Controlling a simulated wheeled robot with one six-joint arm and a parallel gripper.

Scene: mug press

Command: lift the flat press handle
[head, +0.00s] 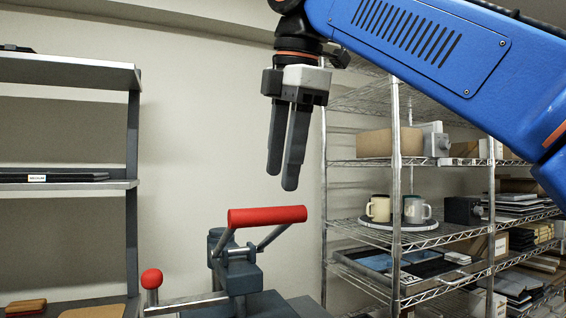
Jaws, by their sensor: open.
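The flat press stands low in the middle of the head view, its dark grey body (238,272) partly cut off by the bottom edge. Its red handle (267,216) is a horizontal bar on two metal arms. A second lever with a red ball knob (152,278) sticks out to the left. My gripper (282,178) points down above the red handle, apart from it. Its two dark fingers are open with nothing between them.
A wire rack (395,180) on the right holds boxes and a round tray (372,229) with a cream mug (379,208) and a grey mug (415,209). A grey shelf unit (70,185) stands at the left. The space around the handle looks clear.

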